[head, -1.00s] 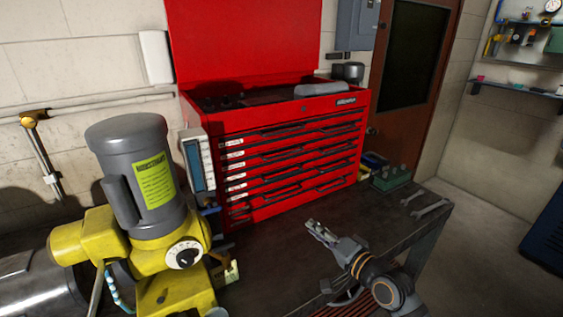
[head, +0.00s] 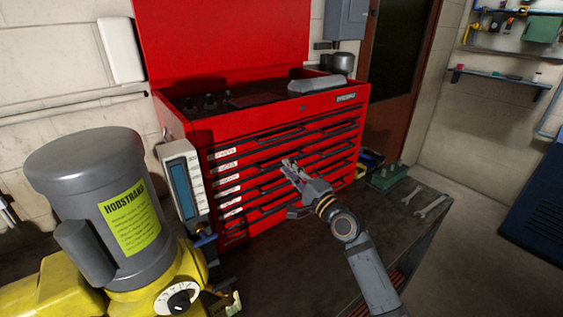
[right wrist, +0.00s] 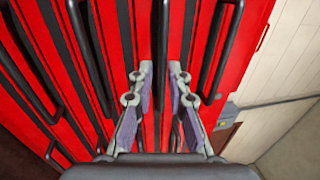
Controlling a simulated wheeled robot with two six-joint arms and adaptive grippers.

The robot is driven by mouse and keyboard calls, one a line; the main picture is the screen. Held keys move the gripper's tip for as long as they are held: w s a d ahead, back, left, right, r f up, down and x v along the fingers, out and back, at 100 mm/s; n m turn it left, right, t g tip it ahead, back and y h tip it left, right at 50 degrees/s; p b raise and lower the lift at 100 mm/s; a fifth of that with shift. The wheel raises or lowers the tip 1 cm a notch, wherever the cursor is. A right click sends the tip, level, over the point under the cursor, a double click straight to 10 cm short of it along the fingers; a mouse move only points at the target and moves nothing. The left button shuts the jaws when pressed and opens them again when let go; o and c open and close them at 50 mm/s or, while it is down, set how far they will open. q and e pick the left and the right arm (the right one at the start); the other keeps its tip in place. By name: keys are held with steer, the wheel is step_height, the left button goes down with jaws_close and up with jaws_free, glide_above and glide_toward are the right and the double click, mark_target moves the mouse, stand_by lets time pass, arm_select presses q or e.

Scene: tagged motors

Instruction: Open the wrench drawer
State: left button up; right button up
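A red tool chest (head: 185,122) stands on the dark workbench with its lid raised. Its front has several shut drawers with dark bar handles and small white labels at the left, too small to read, so I cannot tell which is the wrench drawer. My right gripper (head: 288,167) is in front of the middle drawers, towards their right half. In the right wrist view, the gripper (right wrist: 160,72) has its fingers apart, and a dark drawer handle (right wrist: 161,40) lines up with the gap between the tips. I cannot tell whether they touch it. My left gripper is out of view.
A yellow and grey motor (head: 90,200) stands at the front left. A grey device with a screen (head: 184,185) is beside the chest's left corner. Two wrenches (head: 430,206) and a green block (head: 386,177) lie on the workbench (head: 270,270) at right. The bench front is mostly clear.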

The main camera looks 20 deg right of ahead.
steer(key=x, duration=0.3)
steer(key=shift+r, duration=0.2)
steer(key=shift+w+a+f, duration=0.1)
steer(key=shift+w, duration=0.1)
steer(key=shift+c, duration=0.6)
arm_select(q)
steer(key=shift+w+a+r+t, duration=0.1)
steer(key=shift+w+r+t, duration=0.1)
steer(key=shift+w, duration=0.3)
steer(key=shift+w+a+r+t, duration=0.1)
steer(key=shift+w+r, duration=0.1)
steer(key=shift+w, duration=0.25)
arm_select(e)
jaws_close()
